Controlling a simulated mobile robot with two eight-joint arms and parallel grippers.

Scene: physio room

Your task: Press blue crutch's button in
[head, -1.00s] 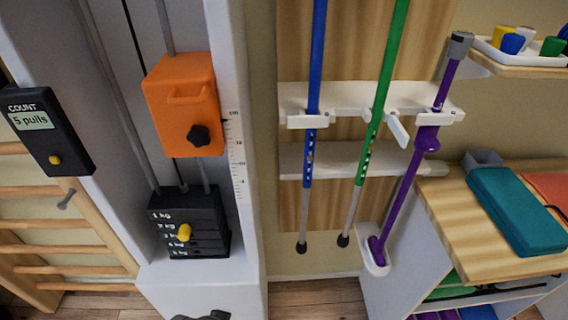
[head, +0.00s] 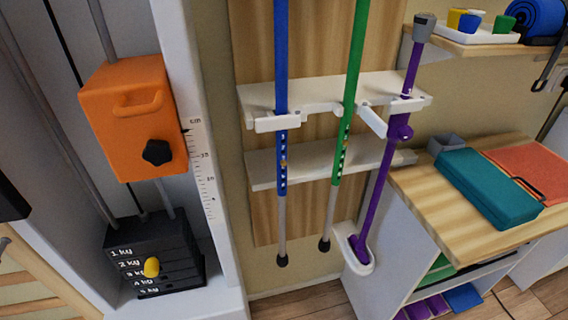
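The blue crutch (head: 281,60) hangs upright in the white wall rack, behind a white clip (head: 278,124). Its lower blue tube has a column of holes, and a small orange-yellow button (head: 283,163) shows among them. A grey inner tube with a black rubber tip (head: 282,260) extends below. Whether the button stands out or is pressed in is too small to tell. Neither of my grippers is in view.
A green crutch (head: 355,60) and a purple cane (head: 383,180) hang to the right of it. An orange weight box (head: 130,100) and a weight stack (head: 180,262) stand left. A wooden table (head: 430,212) with a teal case (head: 487,187) is at right.

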